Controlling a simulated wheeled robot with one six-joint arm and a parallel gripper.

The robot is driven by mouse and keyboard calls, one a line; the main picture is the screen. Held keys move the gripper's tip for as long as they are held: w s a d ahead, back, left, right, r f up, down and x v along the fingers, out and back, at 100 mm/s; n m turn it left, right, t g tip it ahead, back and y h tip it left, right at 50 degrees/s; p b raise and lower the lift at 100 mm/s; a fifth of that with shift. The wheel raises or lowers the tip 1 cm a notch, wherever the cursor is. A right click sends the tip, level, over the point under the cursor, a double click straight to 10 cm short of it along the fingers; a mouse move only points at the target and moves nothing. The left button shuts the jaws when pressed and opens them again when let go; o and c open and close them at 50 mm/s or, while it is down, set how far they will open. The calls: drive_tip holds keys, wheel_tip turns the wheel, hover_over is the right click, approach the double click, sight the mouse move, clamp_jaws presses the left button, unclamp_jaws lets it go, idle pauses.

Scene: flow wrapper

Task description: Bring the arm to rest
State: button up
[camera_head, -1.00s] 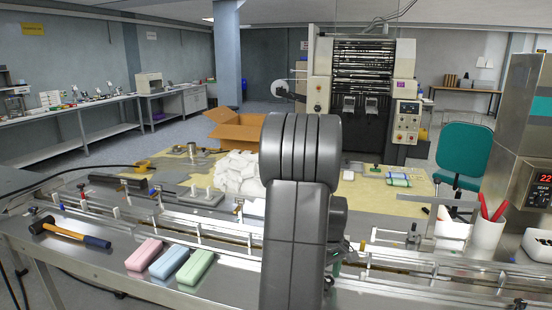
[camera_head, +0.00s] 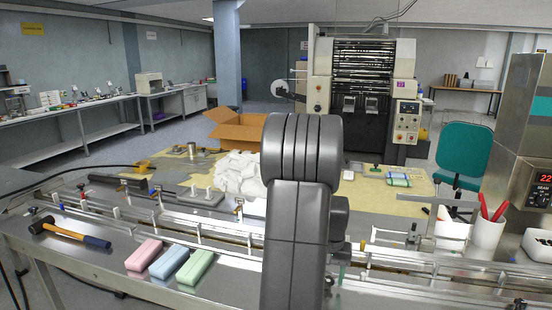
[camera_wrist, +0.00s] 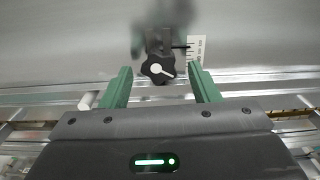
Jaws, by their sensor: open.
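My gripper (camera_wrist: 160,90) shows in the wrist view with its two green fingers apart and nothing between them. Beyond the fingertips is a black knob (camera_wrist: 158,69) with a white pointer, beside a small white scale (camera_wrist: 196,50). I cannot tell how far the fingers are from the knob. In the head view my grey arm stands upright in the middle and hides the gripper and part of the machine behind it.
The metal machine bed (camera_head: 225,270) with its guide rails runs across the front. Pink (camera_head: 144,255), blue (camera_head: 170,262) and green (camera_head: 195,267) bars lie left of my arm. A hammer (camera_head: 72,234) lies farther left.

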drive_tip(key=m, duration=0.4)
drive_tip(key=shift+d+m, duration=0.1)
drive_tip(key=shift+m, duration=0.3)
drive_tip(key=m, duration=0.4)
drive_tip(key=shift+s+m, duration=0.15)
drive_tip(key=shift+m, duration=0.25)
drive_tip(key=shift+d+r, duration=0.1)
